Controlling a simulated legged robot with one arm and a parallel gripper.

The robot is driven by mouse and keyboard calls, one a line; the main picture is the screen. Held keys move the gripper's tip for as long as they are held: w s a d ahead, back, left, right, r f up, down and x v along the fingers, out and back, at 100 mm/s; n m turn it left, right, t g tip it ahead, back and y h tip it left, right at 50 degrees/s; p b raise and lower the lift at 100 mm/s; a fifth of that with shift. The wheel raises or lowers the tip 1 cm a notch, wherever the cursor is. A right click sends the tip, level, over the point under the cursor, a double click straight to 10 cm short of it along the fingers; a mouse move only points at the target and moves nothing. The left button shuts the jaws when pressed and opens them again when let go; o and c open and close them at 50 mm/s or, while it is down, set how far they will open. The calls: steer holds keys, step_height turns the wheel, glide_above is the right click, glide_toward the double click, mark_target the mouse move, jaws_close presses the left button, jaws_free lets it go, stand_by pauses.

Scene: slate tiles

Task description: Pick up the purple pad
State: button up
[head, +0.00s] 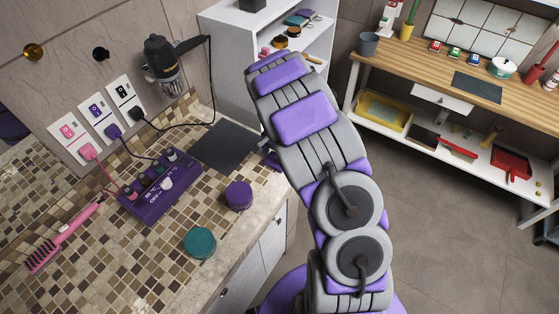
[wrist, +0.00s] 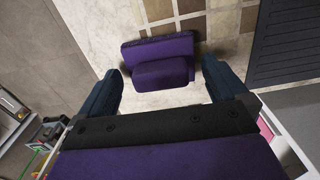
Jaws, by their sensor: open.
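The purple pad (wrist: 160,62) shows in the wrist view near the pale edge of the tiled counter. It has a wide flat back part and a smaller raised block in front. My gripper (wrist: 161,72) is open, with one dark finger to the left of the pad and the other to the right. Gaps show between the fingers and the raised block; I see no grip on it. In the head view my arm hides most of this spot, and only a small purple piece shows beside the arm, which I cannot identify surely.
On the counter (head: 150,255) are a purple round container (head: 238,195), a teal round container (head: 200,243), a purple control box (head: 160,187), a pink brush (head: 62,238) and a dark mat (head: 224,146). A white shelf (head: 228,50) stands behind. A wooden workbench (head: 400,62) stands right, with open floor before it.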

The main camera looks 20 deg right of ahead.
steer(key=shift+a+r, duration=0.15)
steer(key=shift+a, duration=0.8)
steer(key=shift+c, duration=0.2)
steer(key=shift+a, duration=0.1)
steer(key=shift+c, duration=0.8)
steer(key=shift+s+d, duration=0.15)
steer(key=shift+d, duration=1.1)
steer(key=c, duration=0.6)
steer(key=shift+c, duration=0.7)
steer(key=shift+a, duration=0.15)
steer(key=shift+c, duration=0.3)
steer(key=shift+a, duration=0.7)
steer(key=shift+s+d+r+p, duration=0.1)
steer(key=shift+d+r+p, duration=0.1)
steer(key=shift+r, duration=0.4)
steer(key=shift+s+d+r+p, duration=0.1)
steer(key=shift+d+r+p, duration=0.1)
steer(key=shift+r, duration=0.45)
steer(key=shift+d+r+p, duration=0.15)
steer(key=shift+d+r, duration=0.05)
steer(key=shift+r, duration=0.4)
steer(key=s+r+p, duration=0.1)
steer(key=s, duration=1.4)
steer(key=shift+s+d+p, duration=0.2)
steer(key=shift+d+p, duration=0.05)
steer(key=shift+p, duration=0.1)
steer(key=shift+r, duration=0.1)
